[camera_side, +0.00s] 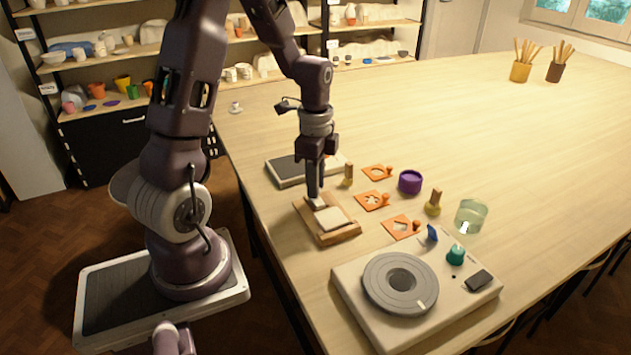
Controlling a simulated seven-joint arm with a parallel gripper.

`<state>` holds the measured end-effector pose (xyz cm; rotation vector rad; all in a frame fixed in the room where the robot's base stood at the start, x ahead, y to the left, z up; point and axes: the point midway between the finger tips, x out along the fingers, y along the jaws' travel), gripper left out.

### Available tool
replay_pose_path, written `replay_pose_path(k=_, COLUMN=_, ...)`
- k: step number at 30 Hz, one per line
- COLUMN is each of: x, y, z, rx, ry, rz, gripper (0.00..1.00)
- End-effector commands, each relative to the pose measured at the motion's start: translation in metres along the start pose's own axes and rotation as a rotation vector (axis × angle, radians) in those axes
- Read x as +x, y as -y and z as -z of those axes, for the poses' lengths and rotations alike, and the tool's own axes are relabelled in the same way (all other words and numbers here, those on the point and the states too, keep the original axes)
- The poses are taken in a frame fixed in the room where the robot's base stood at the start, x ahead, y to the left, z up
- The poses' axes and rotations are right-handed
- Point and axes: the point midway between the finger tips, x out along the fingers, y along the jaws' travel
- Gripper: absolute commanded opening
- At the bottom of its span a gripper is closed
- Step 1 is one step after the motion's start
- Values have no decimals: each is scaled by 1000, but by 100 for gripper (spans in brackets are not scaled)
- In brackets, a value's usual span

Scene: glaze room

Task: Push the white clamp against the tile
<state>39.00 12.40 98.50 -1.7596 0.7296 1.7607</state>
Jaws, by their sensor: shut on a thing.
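A small wooden board (341,235) lies near the table's left edge and bears a pale square tile (329,218). The white clamp (318,204) is a small pale block at the far end of the tile, on the same board. My gripper (315,197) points straight down over that end of the board, its fingers shut on the white clamp. The fingers hide part of the clamp. At this size I cannot tell whether the clamp touches the tile.
A turntable unit (345,290) stands in front of the board. To the right are orange stencils (401,234), a purple pot (410,182), wooden-handled stamps (433,209) and a glass of liquid (471,216). A dark-topped slab (285,170) lies behind.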

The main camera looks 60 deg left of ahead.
Motion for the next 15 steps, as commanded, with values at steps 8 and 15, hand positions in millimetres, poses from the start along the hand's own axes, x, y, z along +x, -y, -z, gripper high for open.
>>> replay_pose_path(k=8, x=-1, y=-4, z=5, rx=1, ry=-1, rz=2, gripper=0)
replay_pose_path(k=15, x=-1, y=-14, z=15, rx=0, ry=-1, rz=3, gripper=0)
